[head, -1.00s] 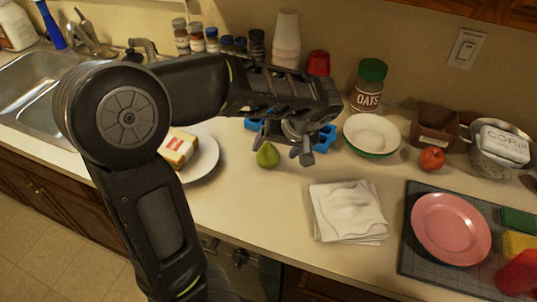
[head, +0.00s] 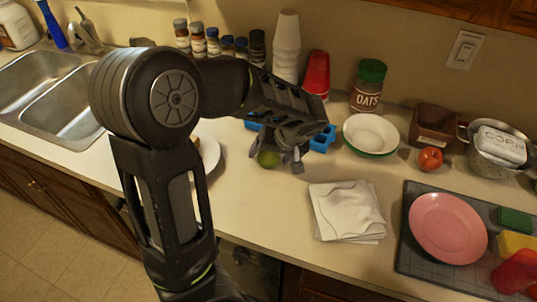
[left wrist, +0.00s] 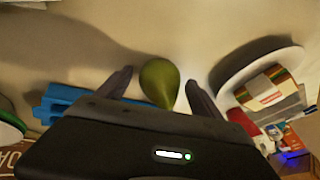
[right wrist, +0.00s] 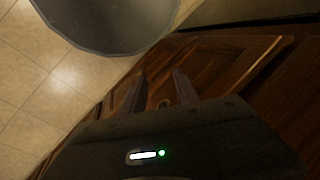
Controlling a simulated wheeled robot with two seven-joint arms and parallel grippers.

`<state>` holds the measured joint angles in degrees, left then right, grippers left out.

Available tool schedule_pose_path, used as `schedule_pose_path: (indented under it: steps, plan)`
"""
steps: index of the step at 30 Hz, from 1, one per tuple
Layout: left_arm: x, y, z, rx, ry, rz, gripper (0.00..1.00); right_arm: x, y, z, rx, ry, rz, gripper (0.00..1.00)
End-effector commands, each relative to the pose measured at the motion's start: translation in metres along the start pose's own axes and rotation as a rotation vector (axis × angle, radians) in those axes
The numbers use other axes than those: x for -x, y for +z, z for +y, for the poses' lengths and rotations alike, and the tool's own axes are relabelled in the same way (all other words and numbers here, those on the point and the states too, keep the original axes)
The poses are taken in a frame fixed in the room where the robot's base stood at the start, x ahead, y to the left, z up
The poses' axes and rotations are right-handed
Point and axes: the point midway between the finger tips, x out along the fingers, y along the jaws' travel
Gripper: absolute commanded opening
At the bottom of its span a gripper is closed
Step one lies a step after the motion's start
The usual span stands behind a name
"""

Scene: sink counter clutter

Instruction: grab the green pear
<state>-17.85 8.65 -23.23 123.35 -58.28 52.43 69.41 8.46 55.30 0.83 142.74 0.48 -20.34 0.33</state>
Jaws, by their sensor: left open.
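The green pear (head: 268,159) stands on the counter in the head view, partly hidden by my left gripper (head: 277,160). The left gripper is open and points down, with its fingers around the pear. In the left wrist view the pear (left wrist: 158,80) lies between the two spread fingers, with a gap on each side. My right gripper (right wrist: 160,80) shows only in the right wrist view, with its fingers apart and nothing between them, low in front of wooden cabinet doors.
A blue object (head: 322,139) lies just behind the left gripper. A white plate (head: 209,156) is to the left, partly behind my arm. A folded cloth (head: 347,210), a white bowl (head: 371,134) and a pink plate (head: 448,228) are to the right. Bare counter lies in front of the pear.

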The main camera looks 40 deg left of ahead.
Motion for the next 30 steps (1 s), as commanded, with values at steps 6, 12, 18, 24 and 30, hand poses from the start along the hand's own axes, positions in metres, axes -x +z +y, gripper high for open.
schedule_pose_path:
  steps: [6, 12, 18, 24, 30]
  plan:
    - [0.0004, -0.0002, 0.0001, 0.0, 0.0, 0.0, 0.76, 0.0, 0.0, -0.0001, 0.0, 0.0, 0.0, 0.36]
    - [0.0005, -0.0002, 0.0001, 0.0, 0.0, 0.0, 0.7, 0.0001, -0.0001, -0.0001, 0.0, 0.0, 0.0, 0.36]
    - [0.0005, -0.0002, 0.0, 0.0, 0.0, 0.0, 0.53, 0.0001, -0.0001, -0.0001, 0.0, 0.0, 0.0, 0.36]
    - [0.0005, -0.0002, 0.0, 0.0, 0.0, 0.0, 0.37, 0.0001, -0.0001, -0.0001, 0.0, 0.0, 0.0, 0.36]
    - [0.0004, -0.0002, 0.0, 0.0, 0.0, 0.0, 0.21, 0.0001, -0.0002, -0.0001, 0.0, 0.0, 0.0, 0.36]
